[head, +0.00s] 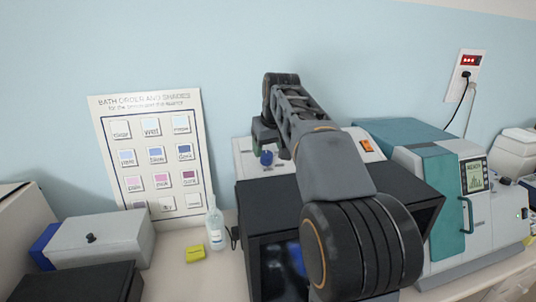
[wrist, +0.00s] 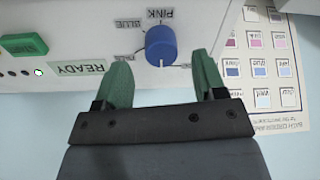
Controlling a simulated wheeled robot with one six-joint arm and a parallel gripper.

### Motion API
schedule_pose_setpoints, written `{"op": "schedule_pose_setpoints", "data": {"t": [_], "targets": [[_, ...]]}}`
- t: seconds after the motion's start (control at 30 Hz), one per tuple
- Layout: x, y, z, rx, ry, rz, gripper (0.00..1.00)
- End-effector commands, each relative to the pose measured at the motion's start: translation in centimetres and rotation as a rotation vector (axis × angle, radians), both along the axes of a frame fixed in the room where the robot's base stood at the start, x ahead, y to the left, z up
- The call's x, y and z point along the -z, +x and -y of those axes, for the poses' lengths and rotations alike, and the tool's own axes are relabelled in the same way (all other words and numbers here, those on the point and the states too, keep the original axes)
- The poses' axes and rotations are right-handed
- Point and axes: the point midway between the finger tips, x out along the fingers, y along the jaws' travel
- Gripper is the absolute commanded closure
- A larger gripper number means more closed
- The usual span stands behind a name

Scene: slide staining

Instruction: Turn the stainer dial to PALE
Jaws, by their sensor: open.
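The stainer dial (wrist: 160,44) is a round blue knob on the white stainer panel (wrist: 75,25), seen upside down in the wrist view. Labels around it include PINK and BLUE; other labels are too small or partly covered to read. A small pale mark shows at the knob's lower edge in the picture. My gripper (wrist: 164,72) is open, its two green fingers apart, one to each side just below the knob. Nothing is between the fingertips, and I cannot tell whether they touch the panel. In the head view the blue dial (head: 266,158) shows left of my arm, which hides most of the panel.
A green button (wrist: 24,44) and a READY label (wrist: 80,68) are on the panel. The chart of shades (head: 152,150) leans on the wall.

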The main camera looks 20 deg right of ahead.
Motion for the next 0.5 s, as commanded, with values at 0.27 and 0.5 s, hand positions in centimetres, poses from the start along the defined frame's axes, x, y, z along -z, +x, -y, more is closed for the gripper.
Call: {"op": "schedule_pose_setpoints", "data": {"t": [0.27, 0.5], "targets": [[2.5, 1.1, 0.0, -0.002, 0.000, -0.001, 0.36], [3.1, 1.3, 0.0, -0.002, 0.000, 0.000, 0.36]]}}
